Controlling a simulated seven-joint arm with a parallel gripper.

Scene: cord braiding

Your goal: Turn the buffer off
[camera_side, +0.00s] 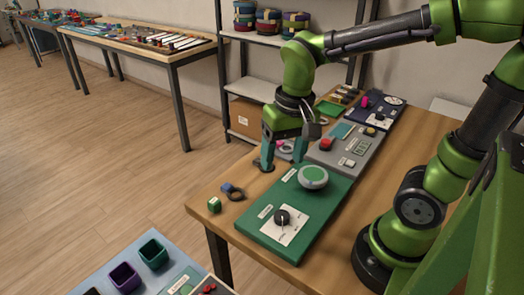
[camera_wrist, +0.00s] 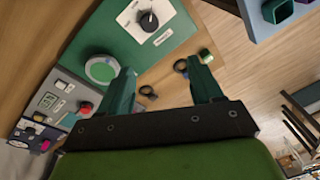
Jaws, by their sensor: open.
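A green panel (camera_side: 262,236) lies on the wooden bench; it also shows in the wrist view (camera_wrist: 97,38). It carries a round pale-green pad with a grey rim (camera_side: 313,177) and a black knob (camera_side: 282,217) on a white label plate. The pad (camera_wrist: 101,69) and knob (camera_wrist: 149,21) are both plain in the wrist view. The lettering is too small to read, so I cannot tell the knob's setting. My gripper (camera_side: 284,156) is open and empty, pointing down beside the panel's far-left edge, apart from the knob. Its two teal fingers (camera_wrist: 160,76) stand wide apart.
Dark rings and small blocks (camera_side: 232,191) lie left of the panel near the bench edge. A grey panel with a red button (camera_side: 326,144) and a dark blue panel (camera_side: 383,118) stand beyond. A blue-grey tray (camera_side: 104,262) with cups is at the front left.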

